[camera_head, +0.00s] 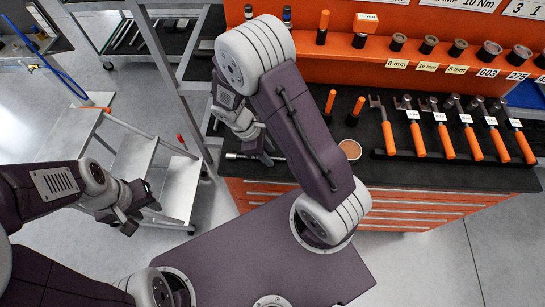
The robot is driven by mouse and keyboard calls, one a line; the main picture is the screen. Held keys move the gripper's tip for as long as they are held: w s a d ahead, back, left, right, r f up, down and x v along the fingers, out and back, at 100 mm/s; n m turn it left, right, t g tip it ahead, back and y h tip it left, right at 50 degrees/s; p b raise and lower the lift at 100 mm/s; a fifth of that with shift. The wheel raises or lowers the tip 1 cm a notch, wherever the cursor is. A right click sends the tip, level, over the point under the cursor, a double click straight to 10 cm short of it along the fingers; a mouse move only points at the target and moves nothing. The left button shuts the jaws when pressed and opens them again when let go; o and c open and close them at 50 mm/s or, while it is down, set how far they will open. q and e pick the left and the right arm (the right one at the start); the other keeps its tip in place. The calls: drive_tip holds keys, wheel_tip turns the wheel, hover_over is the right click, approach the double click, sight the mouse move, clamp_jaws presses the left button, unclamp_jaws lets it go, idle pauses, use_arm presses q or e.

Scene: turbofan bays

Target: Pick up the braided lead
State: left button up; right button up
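I cannot make out a braided lead in the head view. My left gripper (142,216) is at the lower left, over the floor in front of the grey step stand. Its dark fingers look spread apart, with nothing seen between them. My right gripper (262,156) points down over the left end of the dark bench top (325,165). Its fingertips are small and partly hidden by my own arm, so I cannot tell whether they are open or hold anything. A silver bar-shaped tool (234,156) lies on the bench beside this gripper.
Orange-handled tools (446,140) stand in a rack on the bench right. Sockets (429,44) line the orange shelf. A grey step stand (140,155) and a thin blue line (55,70) are at left. Floor is clear lower right.

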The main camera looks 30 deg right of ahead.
drive_tip(key=shift+x, duration=0.8)
clamp_jaws()
drive_tip(key=shift+w, duration=0.1)
idle(0.7)
